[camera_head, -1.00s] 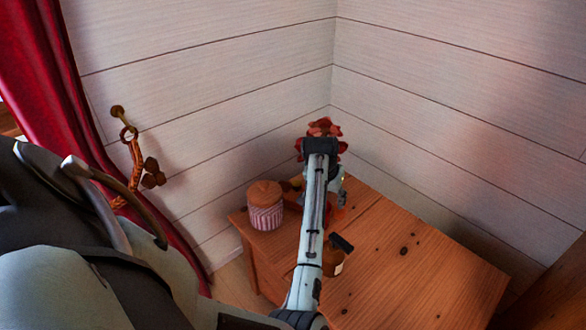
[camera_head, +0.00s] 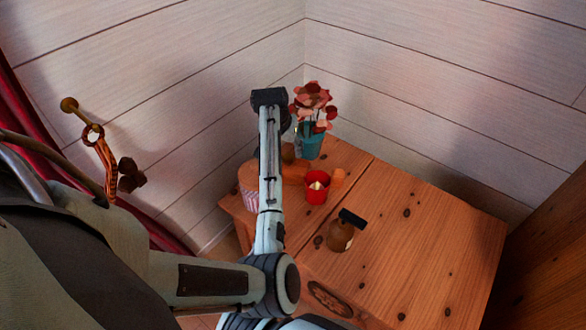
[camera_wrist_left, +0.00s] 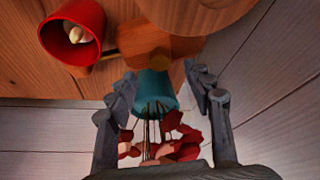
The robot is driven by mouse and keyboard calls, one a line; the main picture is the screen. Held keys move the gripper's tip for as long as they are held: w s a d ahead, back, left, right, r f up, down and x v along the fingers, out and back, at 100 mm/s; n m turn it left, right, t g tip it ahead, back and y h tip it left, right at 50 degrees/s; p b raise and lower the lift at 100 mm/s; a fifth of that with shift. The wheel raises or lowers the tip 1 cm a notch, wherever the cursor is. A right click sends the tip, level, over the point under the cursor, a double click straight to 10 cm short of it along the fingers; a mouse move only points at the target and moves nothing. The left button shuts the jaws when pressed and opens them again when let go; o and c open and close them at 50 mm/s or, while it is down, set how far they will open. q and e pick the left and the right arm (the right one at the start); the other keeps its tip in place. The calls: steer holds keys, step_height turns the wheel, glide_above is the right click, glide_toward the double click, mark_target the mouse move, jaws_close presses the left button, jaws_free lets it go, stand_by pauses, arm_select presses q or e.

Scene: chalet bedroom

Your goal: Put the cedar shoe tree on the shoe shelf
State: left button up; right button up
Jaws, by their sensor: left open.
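A piece of orange-brown wood, probably the cedar shoe tree (camera_head: 294,172), lies on the wooden dresser between a striped jar and a red cup, partly behind my arm. In the left wrist view, its broad block (camera_wrist_left: 150,42) shows a thin rod on its left, and part is hidden behind the cup. My left gripper (camera_wrist_left: 160,82) is open and empty, with its fingers apart just short of the block in that view. In the head view, my arm hides most of this gripper. I cannot make out a shoe shelf. My right gripper is not in view.
A teal vase of red flowers (camera_head: 311,145) stands in the back corner. The dresser's right part (camera_head: 430,245) is clear. Walls close off the back.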

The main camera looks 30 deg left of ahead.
mark_target(288, 156)
arm_select(q)
steer(key=x, duration=0.6)
steer(key=shift+w+f, duration=0.15)
steer(key=shift+f, duration=0.05)
steer(key=shift+c, duration=0.2)
jaws_close()
steer(key=shift+r, duration=0.1)
